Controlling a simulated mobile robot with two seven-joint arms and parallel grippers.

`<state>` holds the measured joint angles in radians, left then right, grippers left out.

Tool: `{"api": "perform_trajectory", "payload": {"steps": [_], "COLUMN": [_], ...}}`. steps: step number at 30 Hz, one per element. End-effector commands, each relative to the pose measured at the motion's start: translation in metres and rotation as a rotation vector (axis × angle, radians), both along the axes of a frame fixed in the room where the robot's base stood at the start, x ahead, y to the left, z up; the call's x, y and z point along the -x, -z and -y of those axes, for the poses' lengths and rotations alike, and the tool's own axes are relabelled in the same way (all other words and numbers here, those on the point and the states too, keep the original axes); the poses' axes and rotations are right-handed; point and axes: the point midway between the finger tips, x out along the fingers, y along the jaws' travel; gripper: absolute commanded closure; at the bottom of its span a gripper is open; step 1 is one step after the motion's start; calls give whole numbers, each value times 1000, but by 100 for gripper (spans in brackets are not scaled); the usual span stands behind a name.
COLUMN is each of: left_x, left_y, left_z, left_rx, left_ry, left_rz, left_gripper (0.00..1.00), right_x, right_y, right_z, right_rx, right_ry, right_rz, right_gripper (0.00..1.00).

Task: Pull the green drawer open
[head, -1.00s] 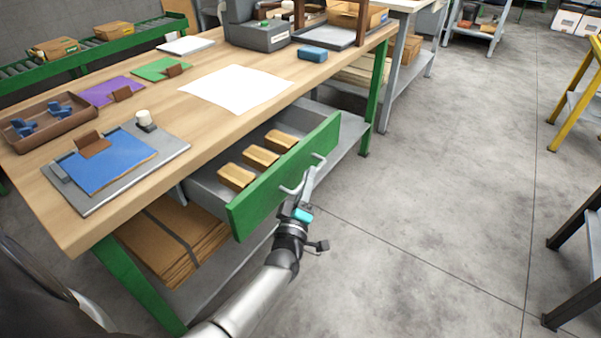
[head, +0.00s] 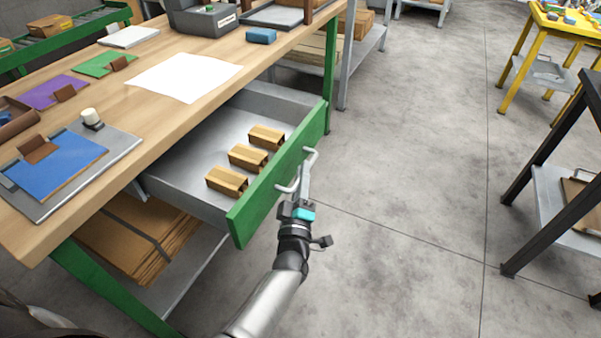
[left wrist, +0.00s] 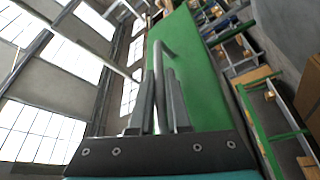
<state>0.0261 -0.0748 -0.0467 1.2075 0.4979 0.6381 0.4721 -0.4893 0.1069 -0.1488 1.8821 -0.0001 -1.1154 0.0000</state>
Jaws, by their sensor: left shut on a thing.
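The green drawer (head: 250,207) stands well out from under the wooden workbench. A pale metal bar handle (head: 311,157) is on the green front. My left gripper (head: 304,187) is shut on the handle from the front. In the left wrist view, the two fingers (left wrist: 159,108) lie on either side of the handle bar (left wrist: 160,62), with the green front (left wrist: 198,75) just behind. My right gripper is not in view.
The workbench top (head: 145,105) carries a white sheet (head: 185,76) and a blue pad on a grey board (head: 122,152). Flat cardboard (head: 125,245) lies on the lower shelf. Open concrete floor (head: 410,190) is to the right. A dark-legged table (head: 545,160) stands at the far right.

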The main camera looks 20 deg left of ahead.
Motion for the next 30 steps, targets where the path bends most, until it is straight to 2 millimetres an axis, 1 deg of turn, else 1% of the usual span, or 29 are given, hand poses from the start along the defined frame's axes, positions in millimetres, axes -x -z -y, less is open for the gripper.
{"api": "perform_trajectory", "payload": {"steps": [2, 3, 10, 17, 20, 22, 24, 26, 30], "left_x": [1, 1, 0, 0, 4, 11, 21, 33, 65], "left_y": [1, 1, 1, 0, 1, 2, 4, 7, 14], "left_z": [0, 0, -1, -1, 0, 2, 5, 8, 17], "left_rx": [1, 1, 1, 0, 1, 1, 1, 2, 1], "left_ry": [-1, -1, -1, -1, -1, 0, 0, 0, 1], "left_rz": [-3, -3, -2, -1, -2, -2, -4, -7, -6], "left_gripper": [100, 81, 55, 55, 55, 55, 55, 55, 55], "right_x": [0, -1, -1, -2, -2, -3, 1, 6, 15], "right_y": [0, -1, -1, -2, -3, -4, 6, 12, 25], "right_z": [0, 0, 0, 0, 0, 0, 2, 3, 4], "right_rx": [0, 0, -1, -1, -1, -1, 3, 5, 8], "right_ry": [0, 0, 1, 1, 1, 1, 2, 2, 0], "right_rz": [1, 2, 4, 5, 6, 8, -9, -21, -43], "right_gripper": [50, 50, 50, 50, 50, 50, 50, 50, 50]}}
